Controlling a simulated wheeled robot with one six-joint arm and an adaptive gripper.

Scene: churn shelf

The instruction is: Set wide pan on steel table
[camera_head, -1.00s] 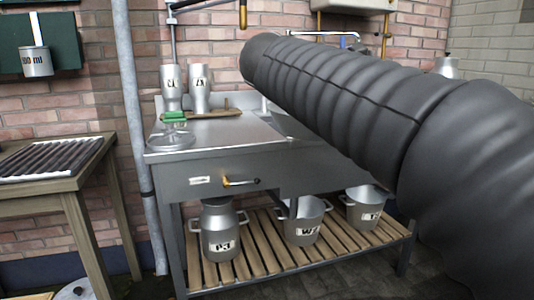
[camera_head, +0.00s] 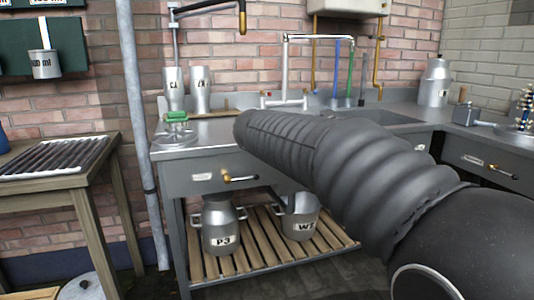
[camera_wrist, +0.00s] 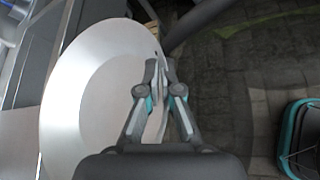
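A wide, shallow, pale metal pan (camera_wrist: 85,95) fills the left half of the wrist view, tilted steeply. My gripper (camera_wrist: 160,65) has its fingers close together at the pan's right edge, and they appear shut on its rim. In the head view the gripper and pan are hidden behind my dark arm. The steel table (camera_head: 222,130) stands at the centre of the head view, with its drawer front and slatted lower shelf showing. My arm crosses in front of its right part.
On the table's left are two labelled metal cups (camera_head: 200,90), a green item (camera_head: 176,115) and a clear lid-like dish (camera_head: 175,137). A tall tap (camera_head: 285,70) stands behind. Labelled cans, including P3 (camera_head: 222,225), sit on the lower shelf. A wooden rack table (camera_head: 110,195) stands left.

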